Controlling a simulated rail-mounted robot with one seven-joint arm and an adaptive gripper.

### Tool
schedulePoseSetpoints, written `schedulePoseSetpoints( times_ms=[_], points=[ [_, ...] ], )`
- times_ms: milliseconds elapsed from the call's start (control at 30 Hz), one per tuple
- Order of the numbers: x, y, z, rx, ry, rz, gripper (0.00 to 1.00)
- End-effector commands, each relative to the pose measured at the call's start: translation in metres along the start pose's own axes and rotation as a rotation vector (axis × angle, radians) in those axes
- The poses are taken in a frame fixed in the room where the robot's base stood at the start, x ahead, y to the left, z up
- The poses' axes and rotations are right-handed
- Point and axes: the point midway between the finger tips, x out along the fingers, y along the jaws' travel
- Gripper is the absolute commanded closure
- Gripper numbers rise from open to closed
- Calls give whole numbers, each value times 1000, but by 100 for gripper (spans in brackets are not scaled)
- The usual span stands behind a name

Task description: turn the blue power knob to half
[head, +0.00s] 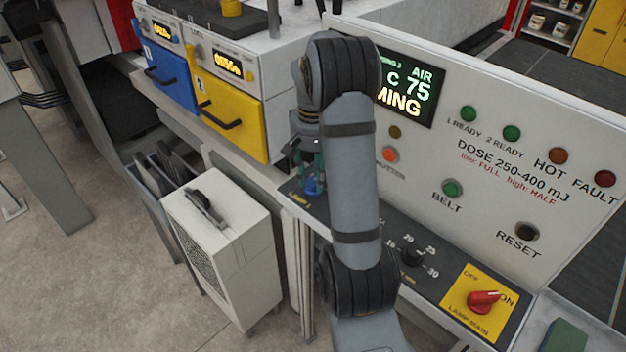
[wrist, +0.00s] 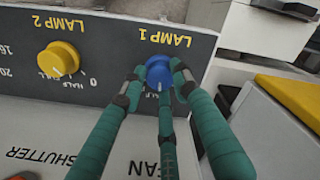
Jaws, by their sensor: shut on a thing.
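The blue power knob (wrist: 158,73) sits on the dark panel beside the upside-down label LAMP 1 in the wrist view. In the head view the blue knob (head: 312,187) shows low on the console, left of my arm. My gripper (wrist: 160,80) has its green-wrapped fingers around the knob, shut on it. In the head view my gripper (head: 308,165) is partly hidden behind my arm. A light mark shows on the knob's lower side in the wrist view, near a partly covered HALF label. The rest of the scale is hidden by the fingers.
A yellow LAMP 2 knob (wrist: 58,58) is beside the blue one. A black dial (head: 412,255) and a red lamp-main switch (head: 484,300) are farther right on the console. My arm covers part of the lit display (head: 415,85). A white box unit (head: 225,245) stands below the console.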

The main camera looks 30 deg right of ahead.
Motion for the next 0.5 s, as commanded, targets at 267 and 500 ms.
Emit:
schedulePoseSetpoints(
  times_ms=[267,500],
  points=[
    [1,0,0,93,-1,0,96],
    [0,0,0,113,-2,0,96]
  ],
)
